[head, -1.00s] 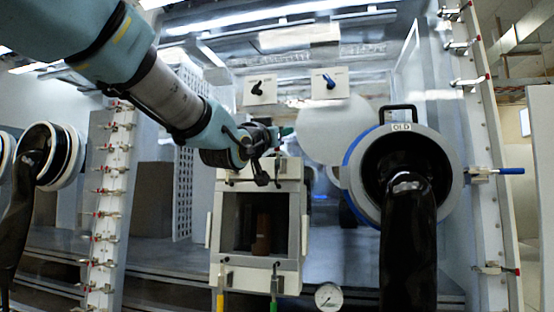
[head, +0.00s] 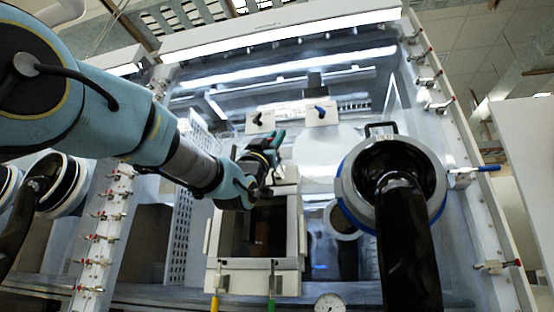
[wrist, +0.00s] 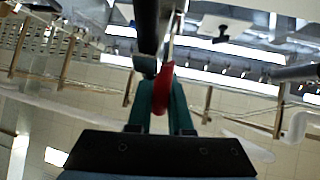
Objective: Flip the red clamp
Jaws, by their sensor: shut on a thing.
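The red clamp's handle (wrist: 163,88) shows in the wrist view as a curved red grip on a thin metal rod that runs upward. My gripper (wrist: 161,92) has green fingers on either side of the red grip and is shut on it. In the head view my gripper (head: 273,145) is above the small airlock box, in front of the glovebox window, with its fingers pointing up and right. The red handle cannot be made out there, and the clamp's base is hidden.
The open airlock box (head: 300,235) is just below my gripper. A large round glove port (head: 352,178) with a black glove (head: 405,245) stands to the right. Rows of small red-tipped clamps line the left post (head: 103,235) and the right post (head: 470,170).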

